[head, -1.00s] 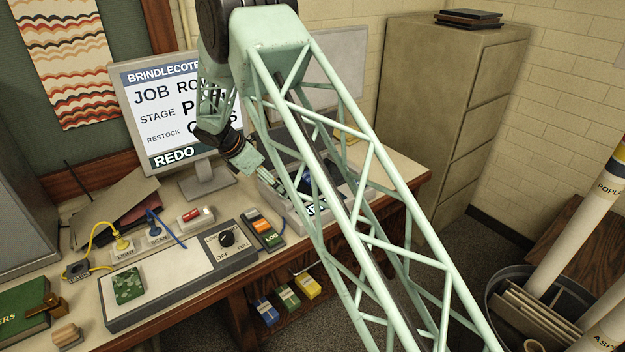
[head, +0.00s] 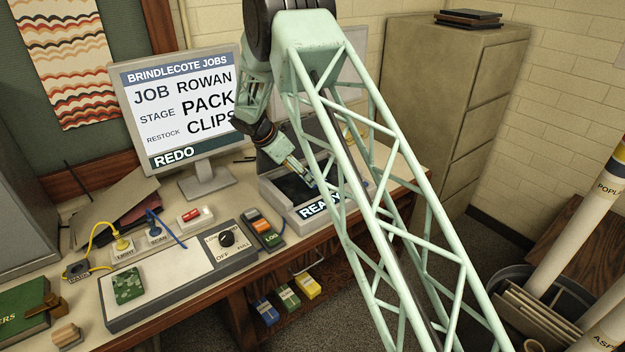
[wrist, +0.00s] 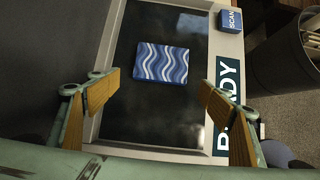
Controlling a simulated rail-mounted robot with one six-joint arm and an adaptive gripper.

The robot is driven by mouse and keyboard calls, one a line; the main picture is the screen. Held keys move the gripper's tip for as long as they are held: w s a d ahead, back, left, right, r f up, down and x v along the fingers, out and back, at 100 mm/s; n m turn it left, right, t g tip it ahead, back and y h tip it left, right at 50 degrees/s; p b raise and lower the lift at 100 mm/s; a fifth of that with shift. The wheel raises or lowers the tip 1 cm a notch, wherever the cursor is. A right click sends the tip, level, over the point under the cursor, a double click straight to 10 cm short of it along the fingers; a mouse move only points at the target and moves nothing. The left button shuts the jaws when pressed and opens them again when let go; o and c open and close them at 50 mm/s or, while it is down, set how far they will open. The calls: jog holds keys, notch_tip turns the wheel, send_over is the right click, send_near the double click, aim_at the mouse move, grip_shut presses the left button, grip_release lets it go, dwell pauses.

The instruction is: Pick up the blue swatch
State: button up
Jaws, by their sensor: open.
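The blue swatch (wrist: 160,63), patterned with white wavy lines, lies flat on the dark glass of the scanner (wrist: 167,156) in the wrist view. My gripper (wrist: 155,97) is open, with its two wood-faced fingers spread to the left and right, lower in the picture than the swatch. Nothing is between the fingers but dark glass. In the head view my gripper (head: 307,180) hangs over the scanner (head: 277,208), which reads READY at its front. In that view I cannot make out the swatch behind my arm.
A monitor (head: 176,108) stands behind and left of the scanner. A control panel with a dial (head: 227,239) and a LOG handset (head: 262,230) sit left of it. A filing cabinet (head: 440,110) is at right. A blue SCAN block (wrist: 231,20) is at the scanner's corner.

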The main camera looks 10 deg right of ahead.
jog(key=shift+d, duration=0.1)
dwell(0.3)
jog(key=shift+w+d, duration=0.3)
jog(key=shift+d, duration=0.2)
jog(key=shift+w+d, duration=0.35)
jog(key=shift+d, duration=0.55)
jog(key=shift+x, duration=0.95)
jog(key=shift+w+d+f, duration=0.1)
jog(key=shift+f, duration=0.4)
jog(key=c, duration=0.9)
